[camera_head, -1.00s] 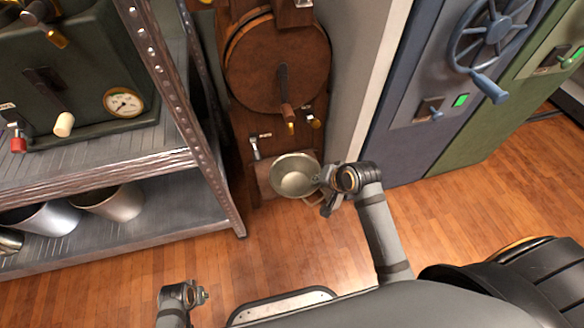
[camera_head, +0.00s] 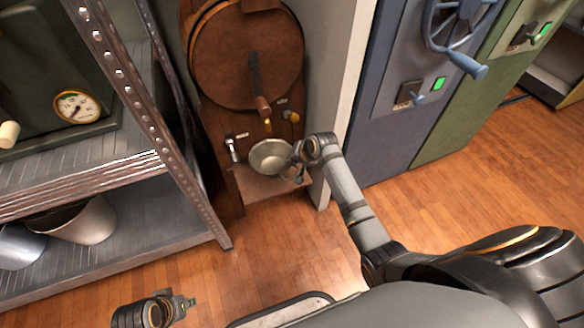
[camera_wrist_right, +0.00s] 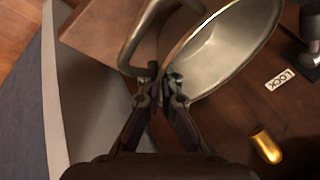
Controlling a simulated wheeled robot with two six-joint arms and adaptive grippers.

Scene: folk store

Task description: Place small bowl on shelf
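The small metal bowl (camera_head: 270,156), with a curved handle, is at the front of the wooden cabinet, over or on its small ledge (camera_head: 265,187); contact with the ledge cannot be told. In the right wrist view the bowl (camera_wrist_right: 225,50) fills the upper right and its handle (camera_wrist_right: 143,35) reaches the fingertips. My right gripper (camera_head: 299,163) is shut on the bowl at its handle side, as the right wrist view shows at its fingertips (camera_wrist_right: 161,88). My left gripper (camera_head: 187,303) is low at left, away from the bowl; its fingers are too small to judge.
A metal rack stands at left; its lower shelf (camera_head: 150,240) has bare room beside a metal pot (camera_head: 88,222). Its perforated post (camera_head: 150,120) is between that shelf and the cabinet. A blue safe door (camera_head: 385,130) stands at right. The wooden floor (camera_head: 480,180) is clear.

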